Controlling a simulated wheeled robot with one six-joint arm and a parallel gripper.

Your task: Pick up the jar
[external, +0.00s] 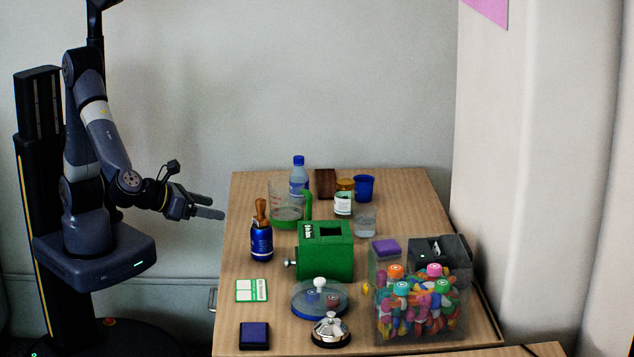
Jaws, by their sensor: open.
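The jar (344,201) is small, with a gold-brown lid and a pale label. It stands upright toward the back of the wooden table, behind the green box and between the measuring jug and a clear glass. My gripper (222,207) is at the table's left edge, well to the left of the jar and apart from it. Its fingers are open with nothing between them.
On the table (262,187), a measuring jug (285,203), blue bottle (261,240) and water bottle (299,178) stand left of the jar. A glass (364,222), blue cup (364,187) and green box (325,255) are close by. A clear bin (422,328) stands front right.

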